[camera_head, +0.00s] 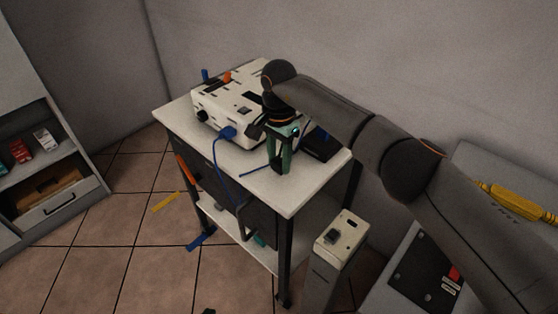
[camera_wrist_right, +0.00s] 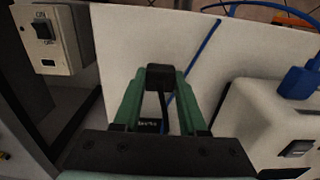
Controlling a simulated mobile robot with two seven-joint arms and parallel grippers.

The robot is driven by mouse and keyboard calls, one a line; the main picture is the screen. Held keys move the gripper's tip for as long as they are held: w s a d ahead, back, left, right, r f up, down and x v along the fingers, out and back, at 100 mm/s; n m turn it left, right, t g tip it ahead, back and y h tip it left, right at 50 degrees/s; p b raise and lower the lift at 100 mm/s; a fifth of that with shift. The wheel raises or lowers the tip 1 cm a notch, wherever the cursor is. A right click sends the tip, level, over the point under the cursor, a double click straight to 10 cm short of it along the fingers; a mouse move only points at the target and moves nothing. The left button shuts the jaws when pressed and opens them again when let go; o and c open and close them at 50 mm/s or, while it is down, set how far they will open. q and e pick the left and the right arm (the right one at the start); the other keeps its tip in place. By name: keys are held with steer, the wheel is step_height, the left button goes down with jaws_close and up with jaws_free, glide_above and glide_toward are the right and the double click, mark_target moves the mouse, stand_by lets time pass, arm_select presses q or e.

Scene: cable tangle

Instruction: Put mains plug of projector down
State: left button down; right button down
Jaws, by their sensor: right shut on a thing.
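The projector (camera_head: 240,92) is a white box on the white trolley top (camera_head: 290,205); part of it shows at the right of the right wrist view (camera_wrist_right: 262,115). My right gripper (camera_head: 279,170) is above the trolley top beside the projector, its green fingers pointing down. In the right wrist view it is shut on a black mains plug (camera_wrist_right: 160,76) with a black cord. The gap between plug and trolley top cannot be judged. A blue connector (camera_head: 228,132) sits at the projector's front. My left gripper is not in view.
A blue cable (camera_head: 216,160) hangs over the trolley's front edge. A dark flat object (camera_head: 322,146) lies right of my gripper. A post with a switched outlet (camera_head: 342,232) stands beside the trolley. The front right trolley top is clear. Coloured strips (camera_head: 165,202) are near the trolley's left side.

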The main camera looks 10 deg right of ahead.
mark_target(279, 161)
steer(key=shift+f, duration=0.3)
steer(key=shift+f, duration=0.25)
steer(key=shift+c, duration=2.3)
jaws_free()
steer(key=shift+r, duration=0.1)
steer(key=shift+r, duration=0.45)
step_height(279, 161, up, 12)
steer(key=shift+f+p, duration=0.25)
steer(key=shift+p, duration=0.1)
steer(key=shift+f, duration=0.1)
